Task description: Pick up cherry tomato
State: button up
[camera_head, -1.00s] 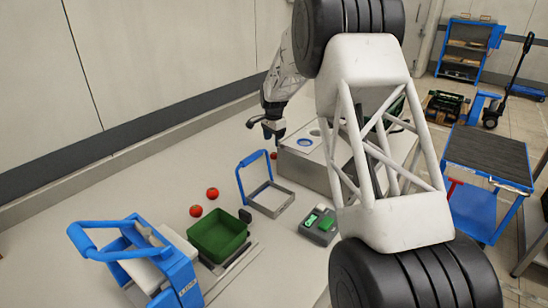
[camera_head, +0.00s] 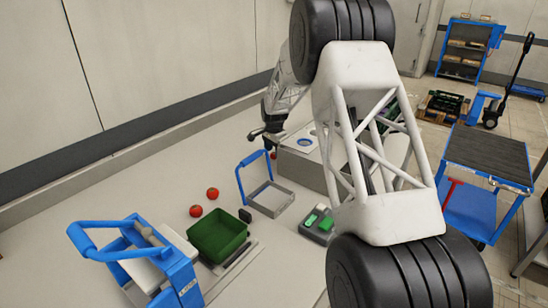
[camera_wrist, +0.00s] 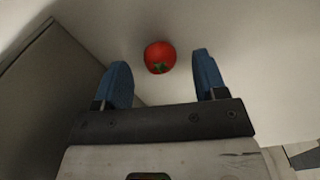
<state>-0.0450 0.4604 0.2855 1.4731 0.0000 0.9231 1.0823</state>
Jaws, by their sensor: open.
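A red cherry tomato (camera_wrist: 160,57) with a green stem end lies on the pale surface in the wrist view. My gripper (camera_wrist: 160,70) is open, with its blue fingers on either side of the tomato's line and the tomato near the fingertips, apart from both. In the head view my gripper (camera_head: 267,139) hangs above the worktop beside the grey box, with a small red thing (camera_head: 273,155) just below it, probably this tomato. Two more red tomatoes, one nearer (camera_head: 196,211) and one farther (camera_head: 212,193), lie on the worktop behind the green crate.
The green crate (camera_head: 218,251) stands beside a blue-handled device (camera_head: 172,278). A blue-handled metal frame (camera_head: 270,207) and a grey box (camera_head: 303,166) stand near my gripper. A wall (camera_head: 150,60) runs behind the worktop.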

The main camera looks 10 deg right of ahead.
jog(key=shift+f, duration=1)
jog(key=c, duration=1)
